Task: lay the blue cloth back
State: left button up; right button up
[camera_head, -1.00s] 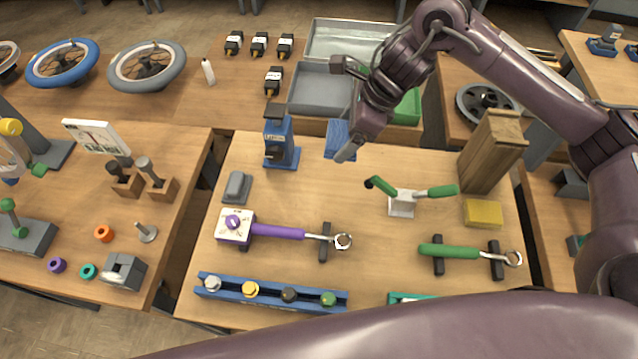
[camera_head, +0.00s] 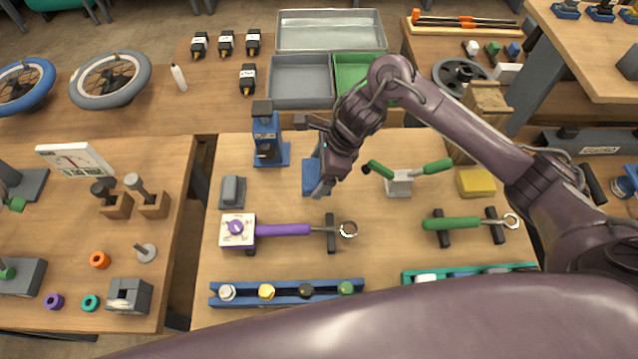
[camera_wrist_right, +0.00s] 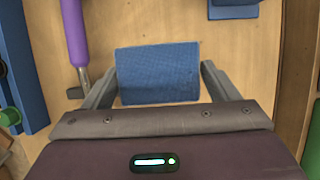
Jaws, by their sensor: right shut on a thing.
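The blue cloth (camera_head: 310,178) is a small flat, rectangular blue piece over the work table, right of the blue upright press-like tool. In the right wrist view the cloth (camera_wrist_right: 158,72) lies flat between the two fingers. My right gripper (camera_head: 319,190) is shut on it and partly covers it in the head view. Its fingers (camera_wrist_right: 158,86) also show at both sides of the cloth in the wrist view. I cannot tell whether the cloth touches the table top. My left gripper is not in view.
The blue tool (camera_head: 267,145) stands left of the cloth. The purple-handled wrench (camera_head: 285,230) lies in front, and the green-handled tool (camera_head: 400,182) stands to the right. A yellow block (camera_head: 476,183) and a wooden block (camera_head: 478,115) are farther right. Bare table surrounds the cloth.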

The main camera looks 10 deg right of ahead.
jog(key=shift+f, duration=2.7)
jog(key=shift+f, duration=0.25)
jog(key=o, duration=0.8)
jog(key=shift+r, duration=0.1)
jog(key=shift+r, duration=0.1)
jog(key=shift+r+p, duration=0.2)
jog(key=shift+p, duration=0.1)
jog(key=shift+v, duration=5.9)
